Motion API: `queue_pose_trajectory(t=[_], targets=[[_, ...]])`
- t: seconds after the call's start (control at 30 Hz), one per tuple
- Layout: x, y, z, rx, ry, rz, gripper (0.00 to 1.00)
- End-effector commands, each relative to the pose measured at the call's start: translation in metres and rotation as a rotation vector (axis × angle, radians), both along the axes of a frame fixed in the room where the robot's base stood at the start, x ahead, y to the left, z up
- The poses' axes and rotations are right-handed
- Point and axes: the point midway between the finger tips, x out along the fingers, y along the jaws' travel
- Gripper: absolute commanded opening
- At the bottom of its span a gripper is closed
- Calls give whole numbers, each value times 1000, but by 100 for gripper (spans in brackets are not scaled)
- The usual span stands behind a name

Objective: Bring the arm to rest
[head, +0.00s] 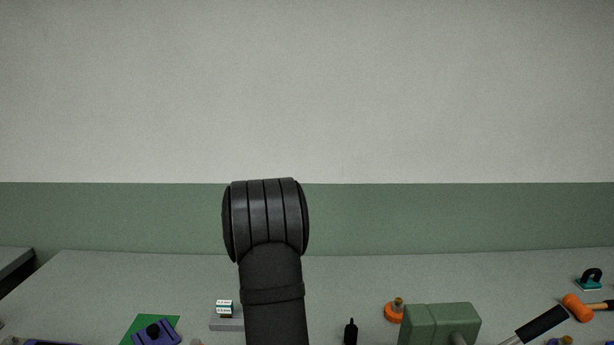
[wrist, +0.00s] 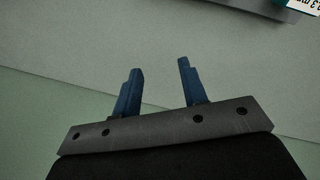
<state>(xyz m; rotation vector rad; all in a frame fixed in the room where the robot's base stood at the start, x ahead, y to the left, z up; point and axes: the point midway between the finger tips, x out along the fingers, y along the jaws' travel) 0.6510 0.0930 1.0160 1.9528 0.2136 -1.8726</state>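My gripper (wrist: 160,68) shows in the wrist view with its two blue fingers spread apart. Nothing is between the fingers, and a bare grey-green surface lies beyond them. In the head view a black link of my arm stands upright near the middle. The gripper itself cannot be made out in the head view.
The grey table (head: 350,275) holds a green box (head: 428,322), an orange round piece (head: 393,313), a small black bottle (head: 351,332), an orange mallet (head: 578,308), a teal-and-black item (head: 590,280), a purple part (head: 158,335) and a grey block (head: 226,323). The table's back strip is clear.

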Motion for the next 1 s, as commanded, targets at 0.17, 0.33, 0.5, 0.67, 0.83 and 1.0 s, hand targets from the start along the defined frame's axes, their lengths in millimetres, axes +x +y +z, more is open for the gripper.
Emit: queue_pose_trajectory(t=[0.17, 0.33, 0.5, 0.67, 0.83, 1.0], targets=[[15, -33, -9, 0, 1, -147, 39], [26, -62, -15, -1, 2, -276, 39], [32, -83, -20, 0, 1, -365, 39], [35, -92, -22, 0, 1, -407, 39], [35, -94, -22, 0, 1, -415, 39], [35, -93, -22, 0, 0, -414, 39]])
